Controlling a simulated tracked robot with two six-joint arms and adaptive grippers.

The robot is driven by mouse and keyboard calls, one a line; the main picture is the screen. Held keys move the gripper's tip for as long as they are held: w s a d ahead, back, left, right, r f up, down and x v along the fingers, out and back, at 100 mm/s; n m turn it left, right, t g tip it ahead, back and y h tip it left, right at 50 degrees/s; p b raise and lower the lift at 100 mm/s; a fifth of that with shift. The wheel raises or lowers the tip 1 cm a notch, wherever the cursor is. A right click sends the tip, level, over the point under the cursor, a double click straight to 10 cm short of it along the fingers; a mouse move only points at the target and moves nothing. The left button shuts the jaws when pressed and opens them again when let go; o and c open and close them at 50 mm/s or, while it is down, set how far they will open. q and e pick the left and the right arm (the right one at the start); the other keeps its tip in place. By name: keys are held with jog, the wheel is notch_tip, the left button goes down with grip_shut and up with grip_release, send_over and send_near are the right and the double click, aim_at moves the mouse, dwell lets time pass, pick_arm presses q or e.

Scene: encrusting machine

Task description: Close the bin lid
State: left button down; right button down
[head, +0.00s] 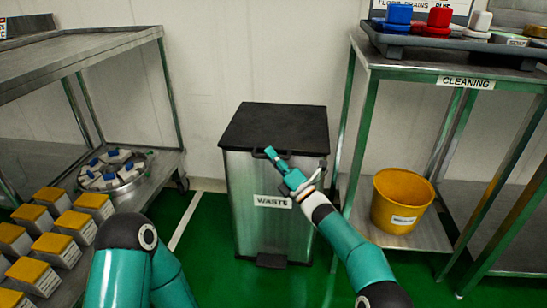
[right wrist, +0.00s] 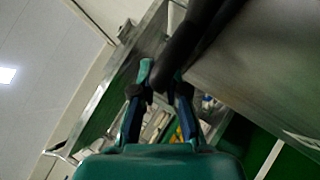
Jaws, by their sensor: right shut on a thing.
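The waste bin (head: 270,225) is a steel box with a "WASTE" label, standing against the wall in the middle of the head view. Its black lid (head: 275,127) lies flat across the top, and I see no clear gap under it. My right gripper (head: 272,156) is at the lid's front edge, shut on the dark lid handle (head: 258,154). In the right wrist view, the fingers of my right gripper (right wrist: 164,78) close around a dark bar (right wrist: 195,35), the handle. My left arm shows at lower left, but its gripper is out of view.
A steel rack (head: 85,42) on the left holds several yellow-topped blocks (head: 72,220) and a round tray (head: 142,177). On the right, a cleaning table (head: 440,70) stands close beside the bin, with a yellow bucket (head: 400,200) on its lower shelf. Green floor is clear before the bin.

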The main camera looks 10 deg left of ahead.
jog(key=c, duration=1.2)
grip_release()
jog(key=shift+a+f, duration=0.2)
jog(key=shift+f, duration=0.55)
jog(key=shift+r, duration=0.15)
jog(key=shift+r, duration=0.1)
jog(key=shift+d, duration=0.2)
jog(key=v, duration=1.2)
jog(key=shift+a, duration=0.1)
jog(key=shift+r, duration=0.1)
